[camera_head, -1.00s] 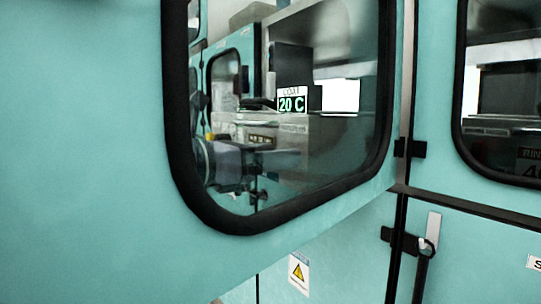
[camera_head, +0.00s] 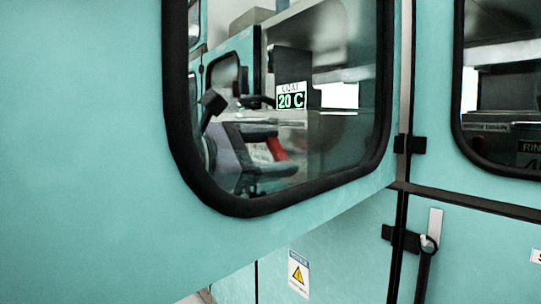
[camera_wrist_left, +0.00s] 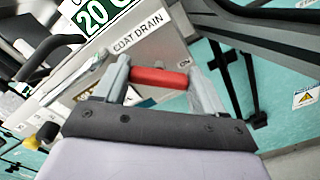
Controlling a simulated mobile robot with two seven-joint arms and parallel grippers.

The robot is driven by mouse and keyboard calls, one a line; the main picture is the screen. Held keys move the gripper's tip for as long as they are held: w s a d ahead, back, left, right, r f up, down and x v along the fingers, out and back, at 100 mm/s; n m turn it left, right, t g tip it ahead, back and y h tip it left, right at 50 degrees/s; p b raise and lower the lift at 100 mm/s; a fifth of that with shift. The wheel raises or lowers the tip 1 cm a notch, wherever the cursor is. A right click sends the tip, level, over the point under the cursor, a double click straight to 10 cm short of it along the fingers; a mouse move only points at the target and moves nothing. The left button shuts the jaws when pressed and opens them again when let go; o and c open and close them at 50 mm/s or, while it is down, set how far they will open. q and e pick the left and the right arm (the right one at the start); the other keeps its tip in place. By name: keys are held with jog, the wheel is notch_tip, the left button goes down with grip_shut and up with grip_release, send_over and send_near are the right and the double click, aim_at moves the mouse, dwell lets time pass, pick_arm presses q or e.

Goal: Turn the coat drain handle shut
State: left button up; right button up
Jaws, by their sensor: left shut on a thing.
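The red coat drain handle (camera_wrist_left: 158,77) lies between the fingers of my left gripper (camera_wrist_left: 160,72) in the left wrist view, just below a COAT DRAIN label (camera_wrist_left: 139,33). The fingers are shut on the handle's ends. In the head view, the handle (camera_head: 277,148) and my left gripper (camera_head: 276,150) show through the window of a teal door panel. The handle looks tilted there. My right gripper is not in view.
A teal door panel (camera_head: 85,150) with a black-framed window stands close in front of the head camera. A 20 C display (camera_head: 291,101) is behind the glass. Another teal cabinet (camera_head: 480,240) with a latch is at the right.

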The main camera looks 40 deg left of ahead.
pick_arm(q)
jog(key=shift+d+f+m+b, duration=0.1)
jog(key=shift+m+b, duration=0.1)
jog(key=shift+m, duration=2.15)
jog(key=shift+f+m+b, duration=0.1)
jog(key=shift+m+b, duration=0.05)
jog(key=shift+m, duration=2.2)
jog(key=o, duration=1)
jog(key=shift+o, duration=0.2)
